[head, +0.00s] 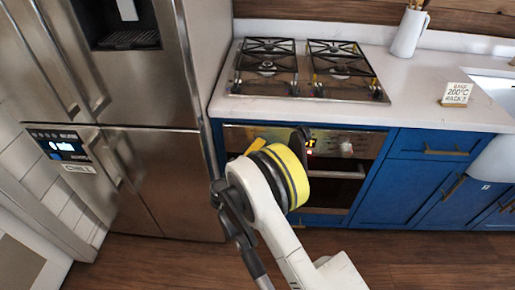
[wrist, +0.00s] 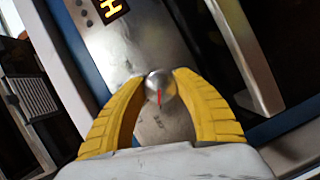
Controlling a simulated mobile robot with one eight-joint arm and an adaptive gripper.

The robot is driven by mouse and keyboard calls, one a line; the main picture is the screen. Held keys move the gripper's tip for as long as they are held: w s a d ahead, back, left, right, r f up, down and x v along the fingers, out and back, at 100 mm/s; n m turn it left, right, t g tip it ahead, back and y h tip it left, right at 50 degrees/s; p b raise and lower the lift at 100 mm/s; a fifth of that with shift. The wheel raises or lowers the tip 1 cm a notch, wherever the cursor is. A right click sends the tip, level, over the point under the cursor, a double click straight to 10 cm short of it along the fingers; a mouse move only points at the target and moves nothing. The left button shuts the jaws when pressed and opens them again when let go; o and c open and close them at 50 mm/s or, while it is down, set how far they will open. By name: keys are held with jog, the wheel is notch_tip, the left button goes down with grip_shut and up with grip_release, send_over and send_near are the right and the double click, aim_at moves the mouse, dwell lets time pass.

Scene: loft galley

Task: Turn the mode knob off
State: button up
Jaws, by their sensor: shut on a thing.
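A round metal knob (wrist: 159,84) with a red pointer line is on the oven's steel control panel (wrist: 135,50). In the wrist view the red line runs nearly up and down. My gripper (wrist: 161,78) has its two yellow fingers shut on this knob, one on each side. The panel's lit display (wrist: 110,9) shows beside it, partly cut off. In the head view my arm hides the gripped knob and most of my gripper. A second knob (head: 346,149) sits right of the lit display. I cannot read a label naming either knob.
The oven (head: 334,185) is set in blue cabinets under a gas hob (head: 307,88). A steel fridge (head: 160,160) stands close on the left. A small sign (head: 456,95) and a white jug (head: 409,33) stand on the counter. The wooden floor in front is clear.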

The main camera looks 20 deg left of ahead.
jog(key=o, duration=1.2)
jog(key=shift+w, duration=0.1)
jog(key=shift+c, duration=0.2)
jog(key=s+a+r, duration=0.1)
jog(key=s, duration=1.1)
jog(key=shift+a+r, duration=0.2)
jog(key=shift+a, duration=0.1)
jog(key=shift+w, duration=0.1)
